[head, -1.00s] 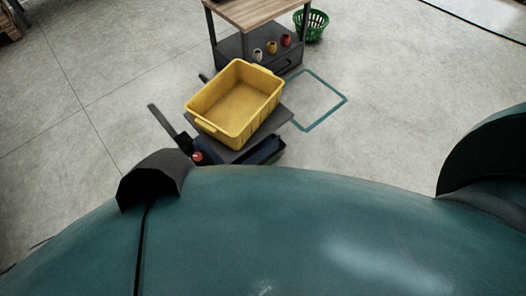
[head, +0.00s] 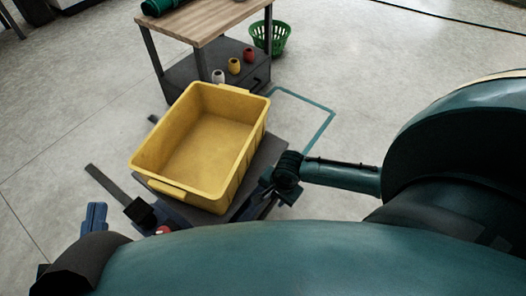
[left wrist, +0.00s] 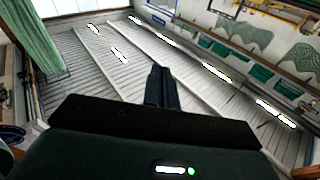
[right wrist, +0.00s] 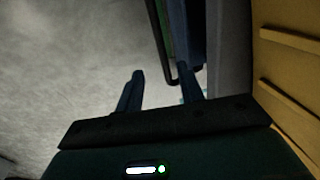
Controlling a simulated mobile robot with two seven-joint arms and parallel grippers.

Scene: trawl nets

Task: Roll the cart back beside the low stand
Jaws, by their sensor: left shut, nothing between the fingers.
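The cart is a dark flat platform (head: 262,160) with a large empty yellow bin (head: 243,185) on top. It stands in front of the low stand (head: 205,30), which has a wooden top and a dark lower shelf. A teal outline (head: 322,128) marks the floor right of the stand. My right gripper (head: 270,196) is at the cart's right side, partly hidden; its two fingers (right wrist: 160,90) are apart, with a thin dark bar beyond them and the bin's yellow wall at right. My left gripper (head: 96,216), left of the cart, is shut and empty, tilted up at the ceiling.
White, yellow and red pots (head: 234,66) stand on the stand's lower shelf. A green basket (head: 268,38) is on the floor behind it. A dark green roll (head: 158,6) lies on the top. Open concrete floor lies at left and right.

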